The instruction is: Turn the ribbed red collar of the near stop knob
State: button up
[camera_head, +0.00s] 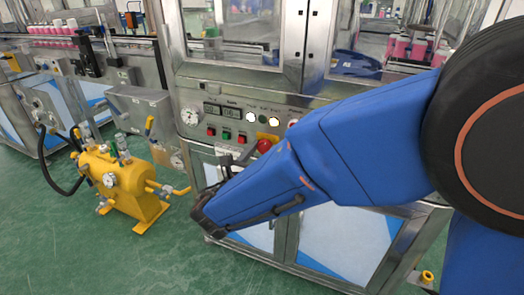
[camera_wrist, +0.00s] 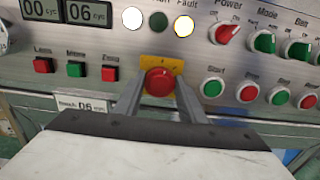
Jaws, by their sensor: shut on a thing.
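The near stop knob (camera_wrist: 160,82) is a round red knob on a yellow plate (camera_wrist: 147,61) on the grey control panel. In the head view the red knob (camera_head: 264,146) shows just above my blue arm. My gripper (camera_wrist: 160,92) reaches up to it in the wrist view, with one finger on its left side and one on its right. The fingers are shut on the knob. The ribs of the collar are too small to make out.
Left of the knob are small square buttons (camera_wrist: 75,69) in red and green. Right of it are a green Start button (camera_wrist: 212,87), a red button (camera_wrist: 247,92) and rotary switches (camera_wrist: 264,42). A yellow tank (camera_head: 125,185) with gauges stands on the floor at left.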

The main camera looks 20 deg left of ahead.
jog(key=m, duration=0.5)
jog(key=shift+d, duration=0.1)
dwell(0.5)
jog(key=o, duration=1)
jog(key=shift+o, duration=0.2)
jog(key=s+a, duration=0.1)
jog(key=s, duration=1.6)
jog(key=shift+s+a, duration=0.2)
